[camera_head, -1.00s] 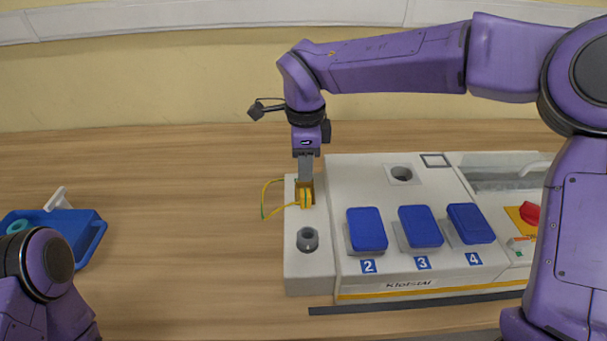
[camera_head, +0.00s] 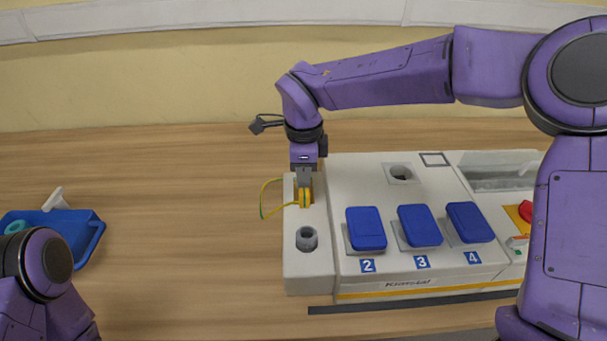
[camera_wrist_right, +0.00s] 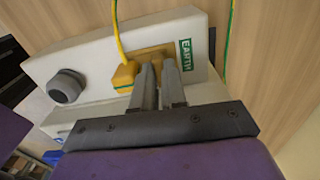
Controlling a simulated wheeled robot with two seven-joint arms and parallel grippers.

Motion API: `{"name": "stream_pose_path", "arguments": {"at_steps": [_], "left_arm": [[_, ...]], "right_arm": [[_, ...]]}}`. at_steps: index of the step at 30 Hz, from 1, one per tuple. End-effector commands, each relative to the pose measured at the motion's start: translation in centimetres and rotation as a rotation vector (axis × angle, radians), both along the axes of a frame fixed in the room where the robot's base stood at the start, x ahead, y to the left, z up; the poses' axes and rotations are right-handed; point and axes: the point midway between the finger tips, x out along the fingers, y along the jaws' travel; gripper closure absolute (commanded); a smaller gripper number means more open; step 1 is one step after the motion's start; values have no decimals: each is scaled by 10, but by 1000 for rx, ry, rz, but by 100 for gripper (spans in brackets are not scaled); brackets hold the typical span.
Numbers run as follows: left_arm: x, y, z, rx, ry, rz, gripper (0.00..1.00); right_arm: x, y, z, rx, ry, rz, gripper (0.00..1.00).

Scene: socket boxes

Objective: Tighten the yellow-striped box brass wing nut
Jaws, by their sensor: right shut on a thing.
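The yellow-striped box (camera_head: 366,178) is white, with a yellow stripe along its front edge, and stands right of centre on the table. At the far end of its left side block, my right gripper (camera_head: 305,188) points straight down at the brass plate. In the right wrist view, its two fingers (camera_wrist_right: 160,72) are shut on the brass wing nut, which they mostly hide. A yellow cable lug (camera_wrist_right: 123,76) with a yellow-green wire sits beside the fingers, near a green EARTH label (camera_wrist_right: 185,55). My left arm shows at lower left; its gripper is out of the picture.
A grey round socket (camera_head: 307,239) sits nearer on the side block. Blue lids (camera_head: 366,229) numbered 2 to 4 and a red knob (camera_head: 526,211) are on the box. A blue tray (camera_head: 88,236) lies far left. The table between tray and box is clear.

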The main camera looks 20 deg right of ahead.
Motion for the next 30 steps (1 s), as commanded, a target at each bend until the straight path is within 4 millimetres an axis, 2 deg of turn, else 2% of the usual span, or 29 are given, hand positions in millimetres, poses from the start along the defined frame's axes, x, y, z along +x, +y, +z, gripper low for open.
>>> {"name": "stream_pose_path", "arguments": {"at_steps": [8, 30], "left_arm": [[0, 0, 2, 0, 0, 0, 34], [0, 0, -3, 0, 0, 0, 34]], "right_arm": [[1, 0, 1, 3, -1, -168, 100], [1, 0, 1, 5, -4, -867, 100]]}}
